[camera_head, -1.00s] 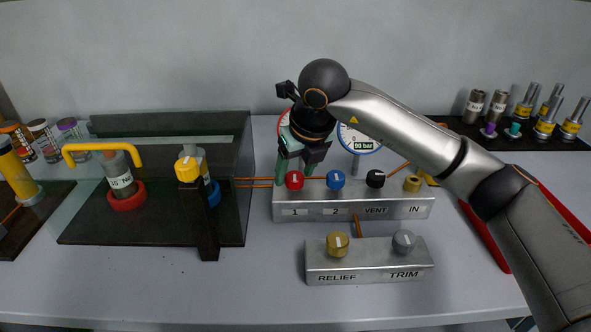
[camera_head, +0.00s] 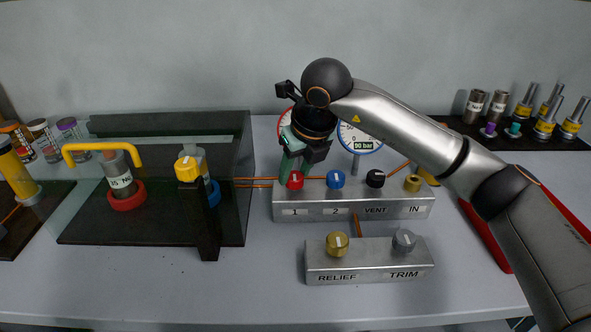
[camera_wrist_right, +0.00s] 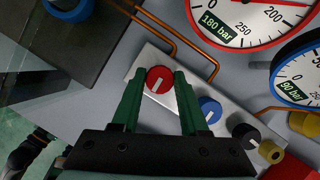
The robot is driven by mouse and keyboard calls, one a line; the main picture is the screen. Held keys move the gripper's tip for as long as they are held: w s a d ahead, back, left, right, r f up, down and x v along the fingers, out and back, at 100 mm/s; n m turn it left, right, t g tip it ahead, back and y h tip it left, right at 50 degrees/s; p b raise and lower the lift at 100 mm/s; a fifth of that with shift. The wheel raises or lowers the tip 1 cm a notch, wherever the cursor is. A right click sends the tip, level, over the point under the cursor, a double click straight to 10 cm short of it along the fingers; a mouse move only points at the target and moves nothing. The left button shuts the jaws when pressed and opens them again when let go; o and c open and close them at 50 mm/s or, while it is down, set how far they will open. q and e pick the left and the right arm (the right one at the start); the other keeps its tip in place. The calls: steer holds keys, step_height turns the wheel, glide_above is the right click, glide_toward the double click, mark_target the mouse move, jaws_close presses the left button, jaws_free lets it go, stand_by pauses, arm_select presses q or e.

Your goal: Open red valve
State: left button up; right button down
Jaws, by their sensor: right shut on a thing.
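The red valve (camera_head: 295,180) is a round red knob with a pale pointer line, on the left end of the steel block (camera_head: 355,208), above the label 1. It also shows between the fingertips in the right wrist view (camera_wrist_right: 159,79). My right gripper (camera_head: 291,168) reaches down to it from above and behind, and its green fingers (camera_wrist_right: 157,90) are shut on the knob's two sides. The gripper hides part of the left gauge in the head view. My left gripper is not in view.
Blue (camera_head: 336,180), black (camera_head: 375,178) and brass (camera_head: 412,183) knobs stand close by on the same block. Two gauges are behind, reading 180 bar (camera_wrist_right: 215,23) and 90 bar (camera_head: 362,145). A RELIEF and TRIM block (camera_head: 368,262) stands in front; a clear-walled enclosure (camera_head: 245,185) is left.

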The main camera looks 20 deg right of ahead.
steer(key=n+y, duration=0.1)
steer(key=n, duration=0.2)
steer(key=shift+w+d+n, duration=0.1)
steer(key=shift+n, duration=0.2)
steer(key=n+g+y+p, duration=0.1)
steer(key=n, duration=0.1)
steer(key=n+g+y+p, duration=0.1)
steer(key=n, duration=0.2)
steer(key=shift+r+n, duration=0.15)
steer(key=shift+n, duration=0.15)
steer(key=n+g+p, duration=0.1)
steer(key=n, duration=0.2)
steer(key=shift+w+p, duration=0.1)
steer(key=shift+p, duration=0.3)
steer(key=shift+n+g+y, duration=0.3)
steer(key=shift+n+g, duration=0.1)
steer(key=shift+n, duration=0.5)
steer(key=shift+n+g+p, duration=0.3)
steer(key=shift+n+p, duration=0.25)
steer(key=shift+n, duration=0.25)
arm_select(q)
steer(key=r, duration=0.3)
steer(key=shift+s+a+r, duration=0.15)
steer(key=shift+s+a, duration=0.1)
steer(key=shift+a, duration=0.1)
arm_select(e)
steer(key=shift+n, duration=0.3)
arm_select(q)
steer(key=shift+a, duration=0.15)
